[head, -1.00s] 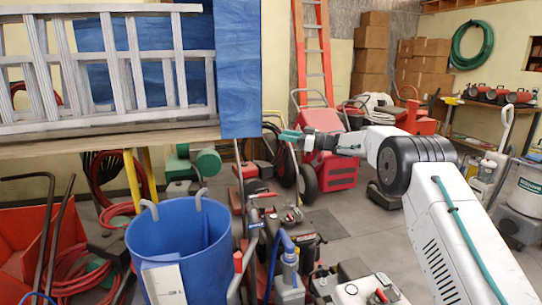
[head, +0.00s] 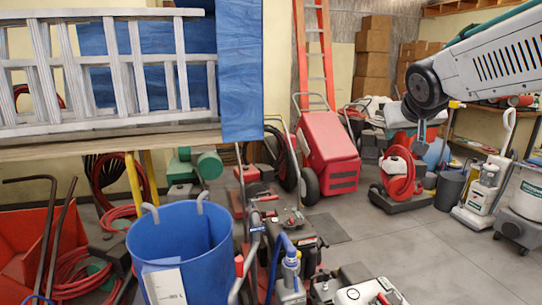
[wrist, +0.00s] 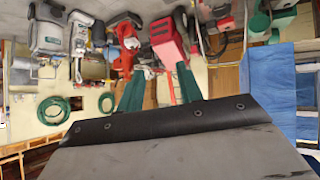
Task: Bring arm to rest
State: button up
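My gripper (wrist: 159,88) shows in the wrist view as two green fingers. They stand apart with only distant background between them, so it is open and empty. The wrist picture is upside down, with the floor at the top. In the head view my white arm, with its black joint, is raised at the upper right. No object is held or touched.
A blue bin (head: 180,250) stands front left, beside red machines (head: 290,225). A ladder (head: 105,70) lies on a shelf above. A red machine (head: 330,150), a red hose reel (head: 400,175) and a white vacuum (head: 487,190) stand further back.

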jog(key=s+a+f+g, duration=0.1)
jog(key=s+f+g, duration=0.2)
jog(key=s, duration=0.8)
jog(key=s+a+f+g+y, duration=0.1)
jog(key=s+f+g, duration=0.2)
jog(key=s+f, duration=0.4)
jog(key=s+a+f+g+y, duration=0.1)
jog(key=s+f+g, duration=0.2)
jog(key=s, duration=1.3)
notch_tip(320, 180, down, 2)
jog(key=shift+s+a+n, duration=0.25)
jog(key=shift+a+n, duration=0.05)
jog(key=shift+a, duration=0.1)
